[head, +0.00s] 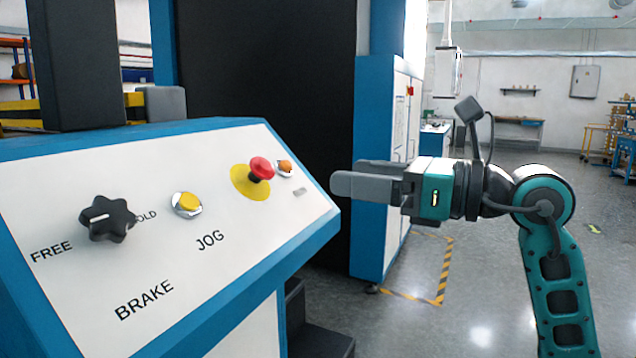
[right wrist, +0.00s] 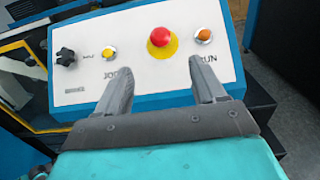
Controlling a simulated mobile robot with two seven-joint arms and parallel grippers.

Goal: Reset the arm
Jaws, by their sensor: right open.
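My right gripper (head: 362,178) is open and empty, to the right of the control panel (head: 75,265) in the head view. Its fingers point left toward the panel's right end. In the right wrist view the open fingers (right wrist: 170,78) reach over the panel's lower edge, apart from the red emergency button (right wrist: 161,37). The panel carries a black rotary knob (head: 107,218), a yellow JOG button (head: 187,204), the red button on a yellow disc (head: 262,168) and an orange button (head: 285,167). My left gripper is not in view.
A dark machine body (head: 265,70) stands behind the panel. A blue and white cabinet (head: 385,220) stands behind my right gripper. Yellow-black floor tape (head: 444,270) marks the floor beside it. The grey floor at the right is open, with shelves (head: 600,135) at the far wall.

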